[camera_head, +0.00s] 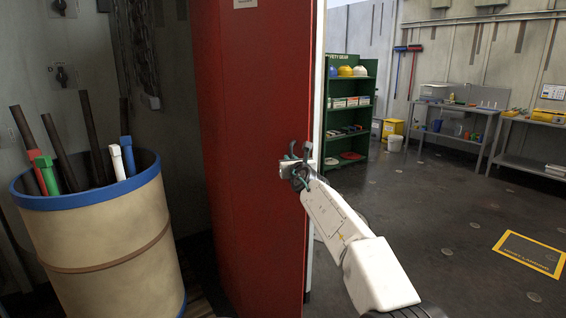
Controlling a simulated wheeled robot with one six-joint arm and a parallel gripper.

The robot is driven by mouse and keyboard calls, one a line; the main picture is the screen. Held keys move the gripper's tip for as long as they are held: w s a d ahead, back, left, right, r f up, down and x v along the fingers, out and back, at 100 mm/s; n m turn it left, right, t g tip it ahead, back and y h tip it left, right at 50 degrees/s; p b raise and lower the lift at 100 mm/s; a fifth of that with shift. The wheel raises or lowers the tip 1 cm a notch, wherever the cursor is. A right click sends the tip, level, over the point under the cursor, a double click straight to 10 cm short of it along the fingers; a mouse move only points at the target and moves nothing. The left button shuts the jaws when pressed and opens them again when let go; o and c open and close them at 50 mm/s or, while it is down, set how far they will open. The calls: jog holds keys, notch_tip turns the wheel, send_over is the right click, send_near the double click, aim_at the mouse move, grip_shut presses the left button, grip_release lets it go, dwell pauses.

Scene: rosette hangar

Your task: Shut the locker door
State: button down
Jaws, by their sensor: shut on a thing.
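The locker door (258,160) is a tall red panel in the middle of the view, with a pale edge on its right side and a small label near the top. It stands upright; the locker body cannot be told apart here. My gripper (298,171) is at the door's right edge, about mid-height, with its dark fingers closed around the metal handle (286,168). My white arm reaches up to it from the lower right. The fingers partly hide the handle.
A beige barrel (105,235) with a blue rim, holding several rods, stands close on the left. A green shelf (347,112) stands behind the door at right. Workbenches (455,120) line the back. Open floor with a yellow marking (528,253) lies at right.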

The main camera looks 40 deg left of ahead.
jog(key=shift+s+a, duration=0.15)
dwell(0.3)
jog(key=c, duration=1.5)
grip_release()
jog(key=shift+a, duration=0.1)
jog(key=shift+c, duration=0.2)
jog(key=shift+w+d, duration=0.25)
jog(key=shift+w, duration=0.05)
